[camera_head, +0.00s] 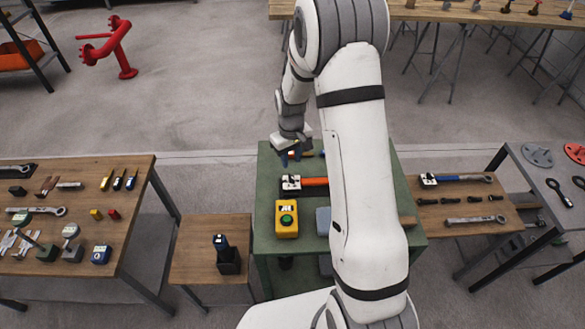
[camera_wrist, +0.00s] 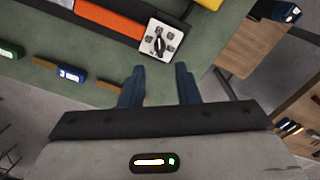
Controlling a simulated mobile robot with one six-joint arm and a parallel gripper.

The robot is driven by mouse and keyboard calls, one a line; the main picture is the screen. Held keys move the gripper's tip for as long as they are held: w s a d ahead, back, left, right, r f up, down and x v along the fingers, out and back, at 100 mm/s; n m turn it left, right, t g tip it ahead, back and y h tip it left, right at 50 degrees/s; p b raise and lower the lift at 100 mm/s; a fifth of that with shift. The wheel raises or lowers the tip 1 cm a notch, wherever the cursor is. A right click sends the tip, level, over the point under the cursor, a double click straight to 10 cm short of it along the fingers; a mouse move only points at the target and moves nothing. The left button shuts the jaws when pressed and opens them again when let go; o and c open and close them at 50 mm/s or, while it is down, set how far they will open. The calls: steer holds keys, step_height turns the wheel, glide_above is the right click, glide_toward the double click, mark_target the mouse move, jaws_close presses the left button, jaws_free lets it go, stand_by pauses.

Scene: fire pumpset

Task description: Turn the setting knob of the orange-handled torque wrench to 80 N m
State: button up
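The orange-handled torque wrench lies on the green table, its orange handle (camera_head: 314,181) pointing right in the head view. At its left end is a white plate (camera_head: 291,183) in a dark surround. The wrist view shows the orange handle (camera_wrist: 112,20) and the white plate (camera_wrist: 150,40) with a dark pointer-like setting knob (camera_wrist: 160,43) and several small grey marks; the setting is too small to read. My gripper (camera_head: 291,158) is above the table, near the plate end. In the wrist view my gripper (camera_wrist: 160,84) is open, its two blue fingers apart with nothing between them, short of the knob.
A yellow box with a green button (camera_head: 287,229) stands on the green table (camera_head: 264,215) in front of the wrench. A blue-handled wrench (camera_head: 453,179) lies on the right wooden table. Small blue (camera_wrist: 72,74) and green (camera_wrist: 28,61) boxes are left of my fingers in the wrist view.

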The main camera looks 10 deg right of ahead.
mark_target(291, 177)
steer(key=shift+f+p, duration=0.8)
steer(key=shift+f, duration=3.15)
steer(key=shift+c, duration=0.2)
jaws_close()
